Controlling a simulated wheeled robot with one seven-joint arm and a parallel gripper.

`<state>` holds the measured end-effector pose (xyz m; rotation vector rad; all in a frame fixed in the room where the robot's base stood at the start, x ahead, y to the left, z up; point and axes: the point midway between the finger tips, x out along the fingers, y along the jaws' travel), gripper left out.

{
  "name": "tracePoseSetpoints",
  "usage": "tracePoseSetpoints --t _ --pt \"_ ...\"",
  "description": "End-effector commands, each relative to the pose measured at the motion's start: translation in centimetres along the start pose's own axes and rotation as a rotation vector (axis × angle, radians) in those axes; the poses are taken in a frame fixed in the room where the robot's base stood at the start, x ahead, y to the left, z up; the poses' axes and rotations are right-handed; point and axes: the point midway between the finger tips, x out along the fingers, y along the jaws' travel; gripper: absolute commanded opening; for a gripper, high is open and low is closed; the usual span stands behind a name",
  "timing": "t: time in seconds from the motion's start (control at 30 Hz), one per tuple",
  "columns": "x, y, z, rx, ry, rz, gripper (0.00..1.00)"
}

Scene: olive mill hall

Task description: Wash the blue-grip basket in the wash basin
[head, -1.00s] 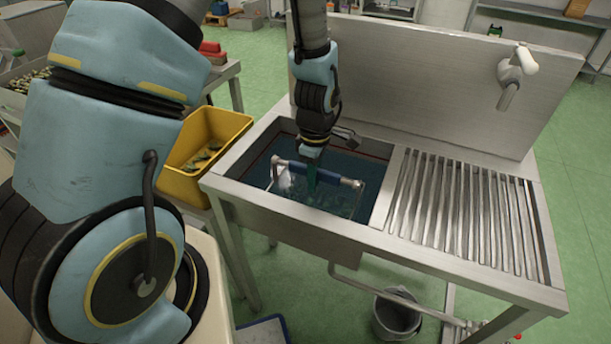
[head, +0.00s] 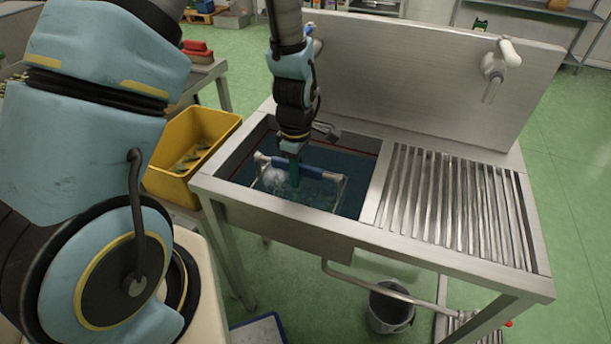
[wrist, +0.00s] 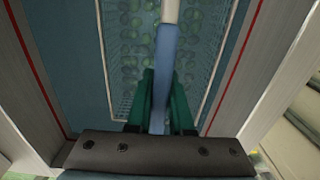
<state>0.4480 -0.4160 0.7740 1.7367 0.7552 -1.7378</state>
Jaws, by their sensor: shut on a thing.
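The blue-grip basket (head: 312,190) is down in the water of the wash basin (head: 228,202), in the left part of the steel sink unit. Its handle with the blue grip (head: 312,172) stands above the water in the head view. My gripper (head: 294,172) points down and is shut on the blue grip. In the wrist view, my green fingers (wrist: 160,105) are on both sides of the blue grip (wrist: 166,65). Below it, the basket's mesh (wrist: 200,60) holds several round green things, seen through the water.
A ribbed drainboard (head: 455,205) to the right of the basin is empty. A white-handled tap (head: 493,68) is on the backsplash. A yellow crate (head: 178,178) stands left of the basin. A grey bucket (head: 390,310) is under the unit.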

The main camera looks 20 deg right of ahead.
Motion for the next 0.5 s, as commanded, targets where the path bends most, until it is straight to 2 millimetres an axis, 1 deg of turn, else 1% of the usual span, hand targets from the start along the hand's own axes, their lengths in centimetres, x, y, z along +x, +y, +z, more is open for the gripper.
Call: tracePoseSetpoints --t 0.3,0.5 --pt "-0.1 0.0 -2.6 -0.002 0.0 0.001 0.0" --pt "-0.1 0.0 -3.7 -0.001 0.0 0.001 0.0"
